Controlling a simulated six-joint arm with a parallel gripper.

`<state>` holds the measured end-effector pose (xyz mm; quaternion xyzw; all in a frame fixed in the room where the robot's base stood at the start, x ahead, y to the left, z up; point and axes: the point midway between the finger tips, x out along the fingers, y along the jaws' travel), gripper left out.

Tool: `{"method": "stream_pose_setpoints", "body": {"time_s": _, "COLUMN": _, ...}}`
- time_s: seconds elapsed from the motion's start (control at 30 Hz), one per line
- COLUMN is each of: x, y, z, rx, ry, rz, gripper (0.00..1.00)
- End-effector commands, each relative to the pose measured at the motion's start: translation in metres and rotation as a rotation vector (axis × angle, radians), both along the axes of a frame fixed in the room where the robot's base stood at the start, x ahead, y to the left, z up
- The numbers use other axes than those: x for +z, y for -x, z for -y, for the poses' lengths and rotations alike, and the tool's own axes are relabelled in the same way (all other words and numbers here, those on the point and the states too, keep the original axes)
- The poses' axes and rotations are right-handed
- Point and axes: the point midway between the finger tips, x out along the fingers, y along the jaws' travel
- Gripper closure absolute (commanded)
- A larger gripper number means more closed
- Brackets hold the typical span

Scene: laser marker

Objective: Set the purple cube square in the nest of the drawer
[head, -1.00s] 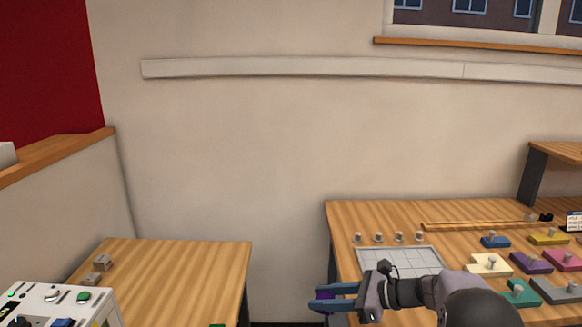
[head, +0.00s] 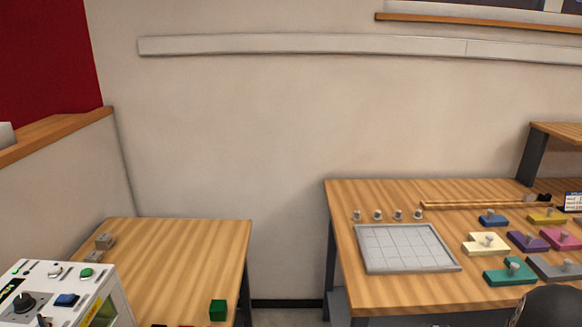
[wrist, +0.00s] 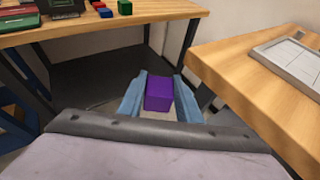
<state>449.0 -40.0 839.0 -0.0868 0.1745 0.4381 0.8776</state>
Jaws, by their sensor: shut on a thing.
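The purple cube (wrist: 159,95) is between the two blue fingers of my gripper (wrist: 160,92) in the wrist view. The gripper is shut on it and holds it in the air over the gap between the two tables. Neither the gripper nor the cube shows in the head view now. I cannot make out the drawer or its nest. The white machine (head: 75,290) with knobs and buttons is at the lower left of the head view, cut off by the frame edge.
A green cube (head: 218,310) sits on the left table (head: 190,260). Red and blue cubes are near it in the wrist view. The right table (head: 400,292) carries a grey grid tray (head: 405,248), several pegs and coloured knobbed pieces. The gap between the tables is free.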

Motion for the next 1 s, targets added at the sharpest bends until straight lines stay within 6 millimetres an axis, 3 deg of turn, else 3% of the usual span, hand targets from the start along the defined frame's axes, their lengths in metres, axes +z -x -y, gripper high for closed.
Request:
{"method": "stream_pose_setpoints", "body": {"time_s": 0.27, "x": -0.039, "y": 0.037, "z": -0.044, "rx": 0.026, "ry": -0.005, "rz": -0.005, "gripper": 0.95}}
{"method": "stream_pose_setpoints", "body": {"time_s": 0.3, "x": -0.028, "y": 0.034, "z": -0.041, "rx": 0.024, "ry": 0.0, "rz": 0.001, "gripper": 0.95}}
{"method": "stream_pose_setpoints", "body": {"time_s": 0.7, "x": 0.01, "y": 0.032, "z": -0.04, "rx": 0.024, "ry": -0.002, "rz": -0.001, "gripper": 0.95}}
{"method": "stream_pose_setpoints", "body": {"time_s": 1.0, "x": 0.028, "y": 0.033, "z": -0.04, "rx": 0.024, "ry": -0.001, "rz": 0.001, "gripper": 0.95}}
